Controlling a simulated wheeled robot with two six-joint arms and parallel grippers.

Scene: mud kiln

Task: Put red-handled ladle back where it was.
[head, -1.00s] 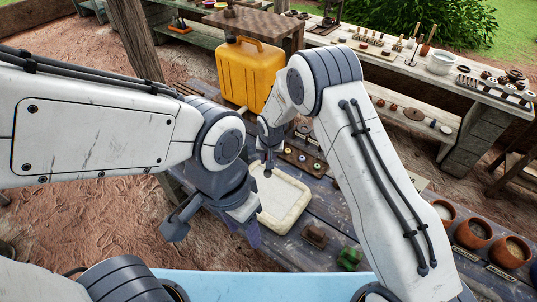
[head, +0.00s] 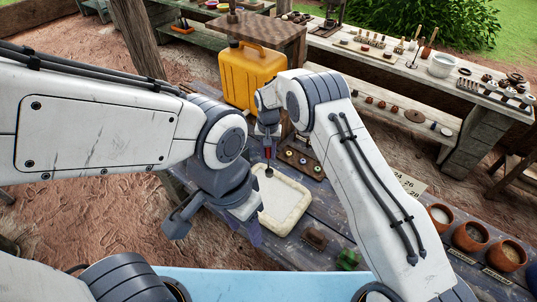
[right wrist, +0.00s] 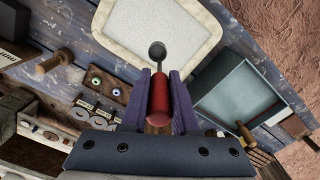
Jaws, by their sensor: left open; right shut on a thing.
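The red-handled ladle (head: 268,154) is upright in my right gripper (head: 267,146), its small dark bowl hanging at the far left corner of the cream-rimmed tray (head: 304,211). In the right wrist view the purple fingers (right wrist: 160,98) are shut on the red handle (right wrist: 159,92), and the ladle's bowl (right wrist: 157,50) shows against the pale tray (right wrist: 176,66). I cannot tell its exact height above the tray. My left gripper (head: 212,222) is open and empty, left of the tray, partly hidden by its own wrist.
A wooden board with coloured discs (head: 300,160) lies behind the tray. A yellow jerrycan (head: 253,75) stands further back. Clay pots (head: 470,236) line the right side. Small brown and green blocks (head: 347,259) sit near the front edge. A blue-grey tray (right wrist: 237,93) shows in the wrist view.

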